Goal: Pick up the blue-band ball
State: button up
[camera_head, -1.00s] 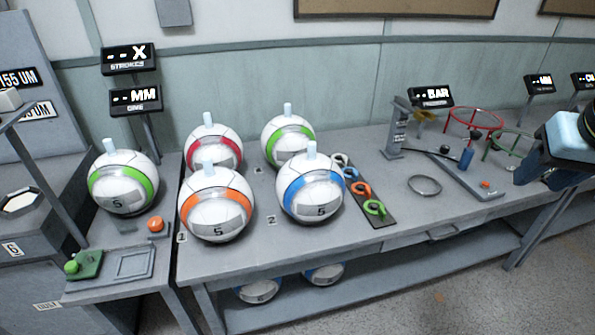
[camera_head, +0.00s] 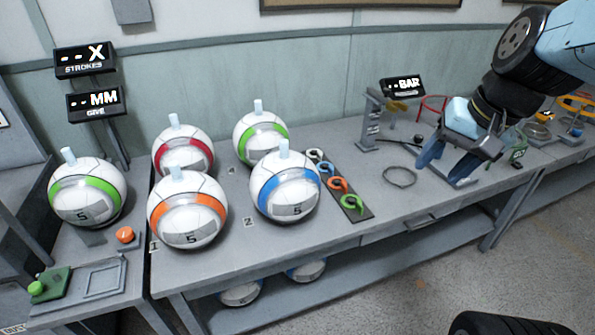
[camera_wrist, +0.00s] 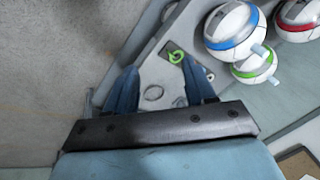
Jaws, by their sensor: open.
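The blue-band ball (camera_head: 286,184) is white with a blue band, a grey label marked 5 and a pale blue peg on top. It sits on the grey bench at the front right of a group of balls. It also shows in the wrist view (camera_wrist: 231,27) at the upper right. My gripper (camera_head: 447,176) is open and empty above the right part of the bench, well to the right of the ball. In the wrist view my two blue fingers (camera_wrist: 161,88) are spread apart with bench and floor beyond them.
An orange-band ball (camera_head: 188,210), a red-band ball (camera_head: 183,151) and a green-band ball (camera_head: 260,138) stand close by. Another green-band ball (camera_head: 88,192) is at left. A strip with coloured rings (camera_head: 352,204) lies just right of the blue-band ball. A grey ring (camera_head: 399,177) lies between it and my gripper.

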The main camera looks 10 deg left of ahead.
jog(key=w+a+f+m+g+y, duration=0.3)
jog(key=w+a+f+m+y, duration=0.15)
jog(key=a, duration=0.45)
jog(key=m+t+y, duration=0.5)
jog(key=m+y, duration=0.5)
jog(key=m, duration=0.5)
send_near(284, 140)
jog(key=shift+n, duration=0.25)
jog(key=x, duration=0.3)
jog(key=f+x, duration=0.1)
jog(key=x, duration=0.1)
jog(key=shift+w+d, duration=0.15)
jog(key=shift+w, duration=0.1)
jog(key=shift+s+x, duration=0.15)
jog(key=shift+x, duration=1.15)
jog(key=shift+s+x, duration=0.1)
jog(key=shift+x, duration=1.2)
jog(key=shift+r, duration=0.1)
jog(key=shift+c, duration=0.2)
grip_shut()
